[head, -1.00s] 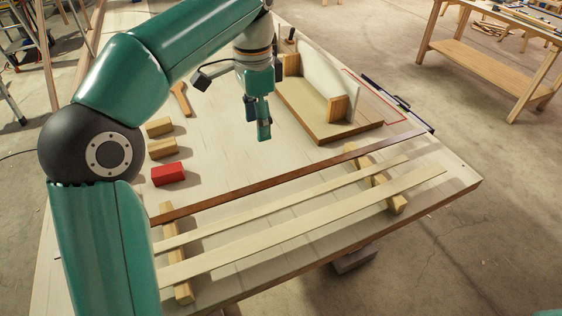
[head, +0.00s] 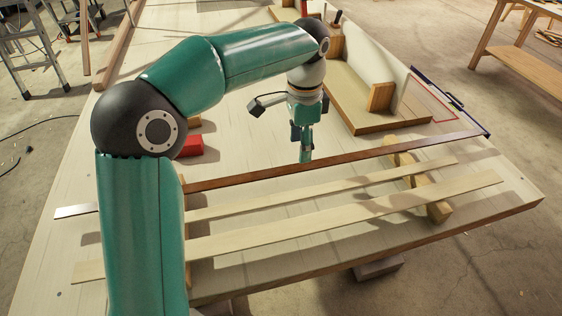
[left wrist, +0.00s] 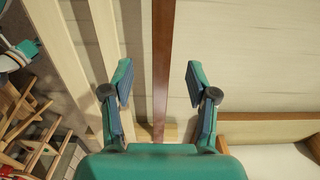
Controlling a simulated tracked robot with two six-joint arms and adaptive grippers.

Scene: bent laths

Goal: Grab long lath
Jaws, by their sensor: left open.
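Three laths lie side by side across two wooden supports: a dark brown one (head: 400,152), a narrow pale one (head: 330,188) and a wide pale one (head: 350,216). I cannot tell from looks alone which is called the long one. My left gripper (head: 305,158) points down just over the dark lath, near its middle. In the left wrist view my left gripper (left wrist: 158,85) is open, with the dark lath (left wrist: 163,50) running between its fingers, apart from both. My left arm hides part of the laths on the left. My right gripper is not in view.
The right support block (head: 437,208) lies under the laths; the left one is mostly hidden. A form with a board base (head: 350,105) and a pale curved wall stands behind the gripper. A red block (head: 190,147) sits beside my arm. The table's front edge is near the wide lath.

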